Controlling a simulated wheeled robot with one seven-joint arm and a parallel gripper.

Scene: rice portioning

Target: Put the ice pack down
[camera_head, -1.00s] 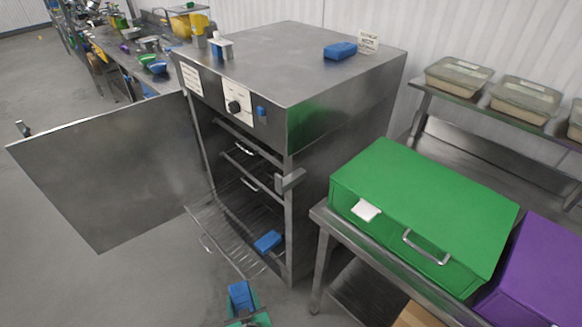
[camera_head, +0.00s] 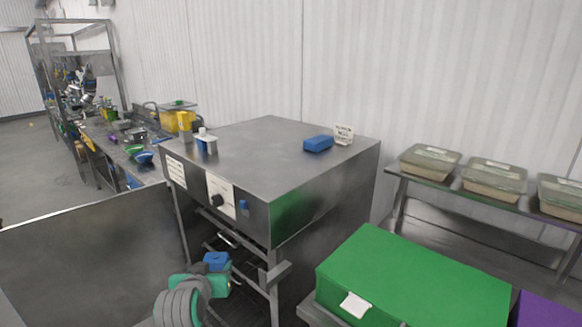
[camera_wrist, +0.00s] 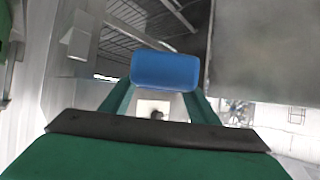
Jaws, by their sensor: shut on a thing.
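A blue ice pack (camera_wrist: 165,71) is held between the green fingers of my gripper (camera_wrist: 157,92) in the wrist view. In the head view the held ice pack (camera_head: 216,261) shows just above my gripper (camera_head: 215,280), in front of the open steel cabinet (camera_head: 265,200). The pack is off any surface as far as I can see. Another blue pack (camera_head: 318,144) lies on top of the cabinet, at its back. The low part of the cabinet is hidden by my arm and the frame edge.
The cabinet door (camera_head: 95,262) stands open to the left. A green box (camera_head: 415,278) stands on a steel table at the right, beside a purple box (camera_head: 545,312). Lidded trays (camera_head: 430,161) sit on a back shelf. The cabinet top has bare room.

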